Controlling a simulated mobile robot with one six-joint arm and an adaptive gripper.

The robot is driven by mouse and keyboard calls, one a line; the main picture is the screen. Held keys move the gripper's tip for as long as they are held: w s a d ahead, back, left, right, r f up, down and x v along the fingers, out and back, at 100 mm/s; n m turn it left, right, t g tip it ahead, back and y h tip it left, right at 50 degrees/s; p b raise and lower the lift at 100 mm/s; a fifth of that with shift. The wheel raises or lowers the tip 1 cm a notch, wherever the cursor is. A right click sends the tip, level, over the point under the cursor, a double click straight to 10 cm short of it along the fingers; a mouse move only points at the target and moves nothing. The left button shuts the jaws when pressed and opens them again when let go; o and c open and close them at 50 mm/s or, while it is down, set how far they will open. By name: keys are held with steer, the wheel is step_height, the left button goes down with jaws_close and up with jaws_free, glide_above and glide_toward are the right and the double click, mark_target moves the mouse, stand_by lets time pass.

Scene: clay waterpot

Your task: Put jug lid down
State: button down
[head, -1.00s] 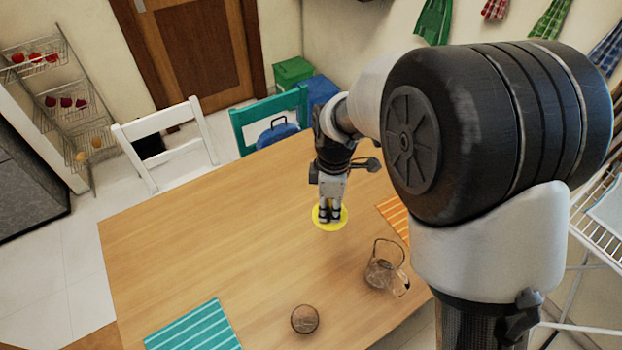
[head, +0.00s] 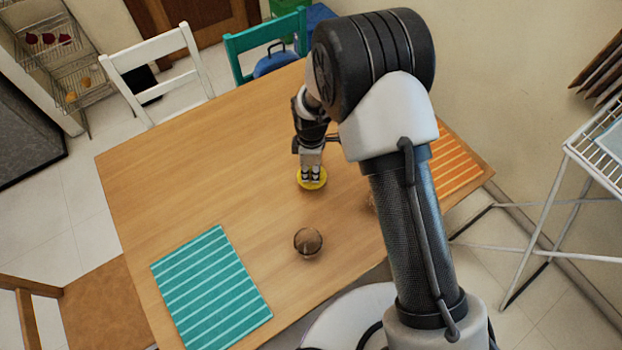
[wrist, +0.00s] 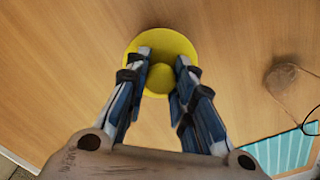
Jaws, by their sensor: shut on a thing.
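The jug lid (head: 303,184) is a round yellow disc under my gripper (head: 311,176) in the head view, over the middle of the wooden table. In the wrist view the lid (wrist: 160,39) has a round yellow knob at its centre. My gripper (wrist: 162,70) is shut on the lid, with one finger at each side of the knob. The lid looks level and low, but I cannot tell whether it touches the table. The jug is almost wholly hidden behind my arm; only a small brownish bit (head: 371,203) shows.
A brown glass cup (head: 308,242) stands on the table (head: 210,170) in front of the lid. A teal striped mat (head: 210,285) lies at the front left, an orange striped mat (head: 455,165) at the right. The tabletop left of the lid is clear.

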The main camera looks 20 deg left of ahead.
mark_target(311, 178)
steer(key=shift+f+b, duration=0.55)
steer(key=shift+f, duration=1.75)
steer(key=shift+f, duration=0.15)
steer(key=c, duration=1.4)
jaws_free()
steer(key=shift+o, duration=0.2)
step_height(311, 178, up, 12)
steer(key=p, duration=0.3)
steer(key=shift+r, duration=0.2)
